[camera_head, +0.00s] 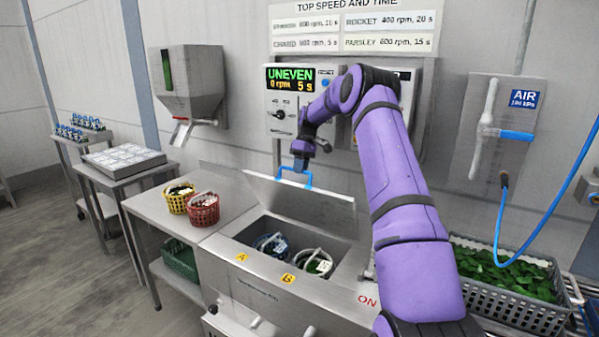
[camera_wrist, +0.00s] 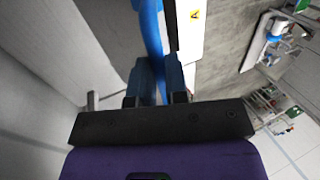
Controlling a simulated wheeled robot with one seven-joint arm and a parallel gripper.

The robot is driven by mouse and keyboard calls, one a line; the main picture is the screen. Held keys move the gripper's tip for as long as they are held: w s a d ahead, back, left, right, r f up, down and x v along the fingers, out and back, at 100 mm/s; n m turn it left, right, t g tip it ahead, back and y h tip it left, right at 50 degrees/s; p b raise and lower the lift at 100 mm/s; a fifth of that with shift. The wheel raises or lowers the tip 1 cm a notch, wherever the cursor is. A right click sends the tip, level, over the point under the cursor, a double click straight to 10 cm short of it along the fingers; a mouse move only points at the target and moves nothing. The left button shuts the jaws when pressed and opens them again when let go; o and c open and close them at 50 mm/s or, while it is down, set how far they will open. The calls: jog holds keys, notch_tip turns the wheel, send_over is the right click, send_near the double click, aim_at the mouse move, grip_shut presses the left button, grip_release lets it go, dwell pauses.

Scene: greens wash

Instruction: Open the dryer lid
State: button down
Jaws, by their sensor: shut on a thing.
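The dryer (camera_head: 250,308) stands in the middle of the head view, a steel box with yellow labels A and B on its front edge. Its grey lid (camera_head: 310,208) is raised and tilted back, with the well open below it. My gripper (camera_head: 299,166) is shut on the blue lid handle (camera_head: 288,179) at the lid's top edge. In the wrist view the fingers (camera_wrist: 158,92) close on the blue handle (camera_wrist: 152,35). Inside the well are a blue basket (camera_head: 270,245) at A and a pale basket with greens (camera_head: 318,264) at B.
A control panel (camera_head: 290,90) above reads "UNEVEN, 0 rpm, 5 s". A yellow basket (camera_head: 178,200) and a red basket (camera_head: 204,212) stand on the steel table at left. A grey crate of greens (camera_head: 520,315) is at right, below a blue air hose (camera_head: 545,215).

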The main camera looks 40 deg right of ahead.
jog(key=shift+s+d+f, duration=0.1)
jog(key=shift+d+f, duration=0.25)
jog(key=shift+d, duration=0.15)
jog(key=c, duration=1.1)
grip_release()
jog(key=shift+d+f, duration=0.1)
jog(key=shift+d, duration=0.05)
jog(key=shift+v, duration=3.85)
jog(key=shift+c, duration=0.3)
